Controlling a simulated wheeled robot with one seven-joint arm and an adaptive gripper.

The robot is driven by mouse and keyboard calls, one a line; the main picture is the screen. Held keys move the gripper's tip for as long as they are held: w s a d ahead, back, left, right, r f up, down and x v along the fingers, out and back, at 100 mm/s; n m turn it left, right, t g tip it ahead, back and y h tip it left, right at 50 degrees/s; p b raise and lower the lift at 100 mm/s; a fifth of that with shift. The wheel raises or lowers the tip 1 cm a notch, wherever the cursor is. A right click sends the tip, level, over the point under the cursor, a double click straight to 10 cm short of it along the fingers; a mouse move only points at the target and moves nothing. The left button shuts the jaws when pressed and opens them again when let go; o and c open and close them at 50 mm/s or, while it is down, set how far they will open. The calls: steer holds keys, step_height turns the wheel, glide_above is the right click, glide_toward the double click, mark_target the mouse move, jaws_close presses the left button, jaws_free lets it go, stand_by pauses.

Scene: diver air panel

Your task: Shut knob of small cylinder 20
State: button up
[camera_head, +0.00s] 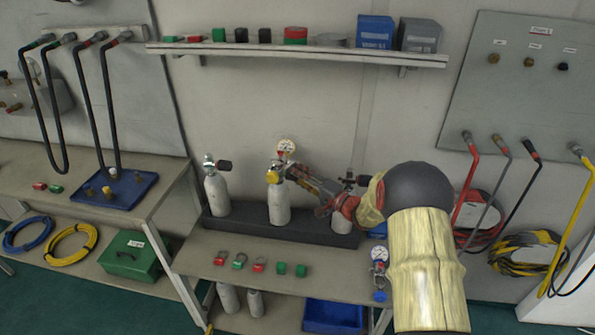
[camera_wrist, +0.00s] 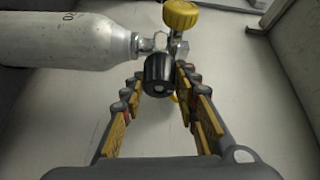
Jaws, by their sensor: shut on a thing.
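A small pale grey cylinder (camera_head: 279,205) stands upright in the middle of a dark rack, with a yellow fitting (camera_head: 273,173) and a round gauge (camera_head: 286,149) on top. Its number is not readable. In the wrist view the cylinder (camera_wrist: 70,42) comes in from the left, with a metal valve and a yellow knob (camera_wrist: 180,14). My gripper (camera_head: 292,174) reaches the valve from the right. In the wrist view my gripper (camera_wrist: 161,76) has its fingers on both sides of the black valve knob (camera_wrist: 158,70), shut on it.
Another cylinder (camera_head: 217,192) with a black knob stands left in the rack (camera_head: 243,229); a third (camera_head: 341,222) stands right, partly behind my arm. Red and green tags lie on the bench (camera_head: 212,256) in front. A shelf (camera_head: 300,52) runs above.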

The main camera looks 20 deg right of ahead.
steer(key=m+g+p, duration=0.1)
steer(key=m+p, duration=0.2)
steer(key=shift+r+g, duration=0.15)
steer(key=shift+g, duration=0.15)
steer(key=m+g+p, duration=0.1)
steer(key=m+p, duration=0.2)
steer(key=shift+g+p, duration=0.35)
steer(key=shift+g, duration=0.05)
steer(key=m+g+p, duration=0.2)
steer(key=m+p, duration=0.1)
steer(key=p, duration=0.2)
steer(key=shift+d+y, duration=0.1)
steer(key=shift+y, duration=0.2)
steer(key=shift+f+m+p, duration=0.2)
steer(key=shift+m+p, duration=0.2)
steer(key=shift+p, duration=0.05)
steer(key=shift+f+g, duration=0.1)
steer(key=shift+g, duration=0.2)
steer(key=o, duration=1.2)
steer(key=shift+c, duration=0.2)
